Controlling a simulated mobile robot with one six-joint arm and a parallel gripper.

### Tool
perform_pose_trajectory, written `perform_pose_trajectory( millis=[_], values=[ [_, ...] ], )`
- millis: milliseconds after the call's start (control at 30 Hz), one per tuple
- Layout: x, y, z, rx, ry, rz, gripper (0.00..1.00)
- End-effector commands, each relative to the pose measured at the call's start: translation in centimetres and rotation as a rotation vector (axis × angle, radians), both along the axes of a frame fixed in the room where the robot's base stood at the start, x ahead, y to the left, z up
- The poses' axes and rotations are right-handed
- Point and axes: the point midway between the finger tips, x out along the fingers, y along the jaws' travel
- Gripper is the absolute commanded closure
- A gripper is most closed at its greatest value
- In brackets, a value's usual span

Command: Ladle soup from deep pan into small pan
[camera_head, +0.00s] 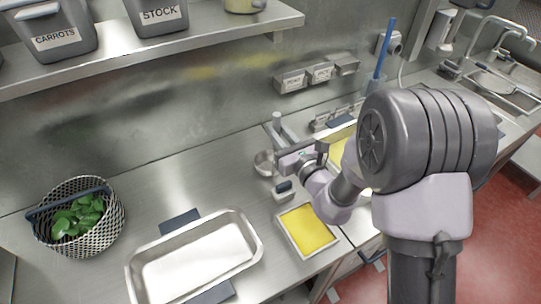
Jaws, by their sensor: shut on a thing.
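My gripper (291,162) is shut on what looks like the ladle, at the middle of the counter. The ladle's round grey bowl (264,163) shows just left of my gripper; I cannot see what is in it. A rectangular pan with yellow soup (338,152) lies behind my arm and is largely hidden; it looks like the deep pan. A smaller rectangular pan (283,237), filled with yellow, sits at the counter's front, below my gripper. It looks like the small pan. My gripper is above the counter, apart from this front pan.
A large shallow metal pan with dark handles (136,283) stands at front left. A mesh basket of green leaves (117,222) is at far left. A blue-handled tool (384,48) stands upright behind my arm. A shelf (215,44) with bins is above. Bare counter (195,180) lies left of my gripper.

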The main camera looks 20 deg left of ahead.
Motion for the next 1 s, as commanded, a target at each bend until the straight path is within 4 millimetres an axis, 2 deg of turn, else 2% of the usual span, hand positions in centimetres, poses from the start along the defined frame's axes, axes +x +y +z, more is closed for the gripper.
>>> perform_pose_trajectory(
  millis=[233,633,900,1000],
  values=[
    [0.0,0.0,0.8,0.001,-0.001,0.000,1.00],
    [0.0,0.0,6.3,0.001,-0.001,0.000,1.00],
    [0.0,0.0,6.1,0.000,0.000,0.000,1.00],
    [0.0,0.0,6.5,0.001,-0.001,0.000,1.00]
  ],
)
